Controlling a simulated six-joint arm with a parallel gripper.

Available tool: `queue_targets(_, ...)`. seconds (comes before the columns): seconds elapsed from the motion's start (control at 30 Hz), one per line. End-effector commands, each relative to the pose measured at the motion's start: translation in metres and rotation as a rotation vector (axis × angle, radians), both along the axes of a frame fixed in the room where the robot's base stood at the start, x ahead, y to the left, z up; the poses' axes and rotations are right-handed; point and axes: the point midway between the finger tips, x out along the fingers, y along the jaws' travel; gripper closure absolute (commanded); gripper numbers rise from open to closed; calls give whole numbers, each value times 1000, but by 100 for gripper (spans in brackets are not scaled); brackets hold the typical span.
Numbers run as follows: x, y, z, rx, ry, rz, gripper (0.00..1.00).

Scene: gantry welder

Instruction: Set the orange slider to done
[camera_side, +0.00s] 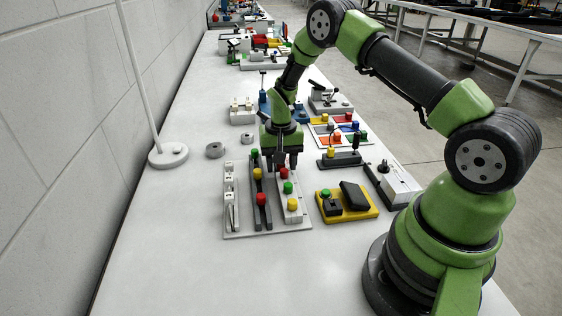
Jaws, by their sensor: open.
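A light grey panel (240,233) lies on the bench below my gripper. It carries a dark slotted strip (268,218) with a green knob (254,153), a yellow knob (257,174) and a red-orange knob (261,199). I cannot tell for sure which knob is the orange slider. Beside the strip a white block (293,217) bears red, green and yellow buttons. A white strip (231,200) runs along the panel's left; no "done" mark is legible. My green gripper (283,162) is open and points down over the panel's far part, apparently holding nothing.
A yellow base with a black pedal (353,195) is right of the panel. Behind it are a dark lever box (340,160) and a coloured tile board (352,128). A round-based pole (168,156) and a grey ring (215,150) stand left. The bench's near left is clear.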

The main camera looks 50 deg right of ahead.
Motion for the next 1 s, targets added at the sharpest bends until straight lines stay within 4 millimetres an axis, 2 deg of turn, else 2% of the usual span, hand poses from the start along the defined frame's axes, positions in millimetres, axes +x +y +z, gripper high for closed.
queue_targets(0.17,1,-1,14,-2,-5,1,53)
queue_targets(0.4,1,-1,61,-2,-6,1,53)
queue_targets(0.6,1,0,91,-1,-4,0,53)
queue_targets(0.73,0,0,99,-1,-1,1,53)
queue_targets(1.0,0,0,100,1,1,0,53)
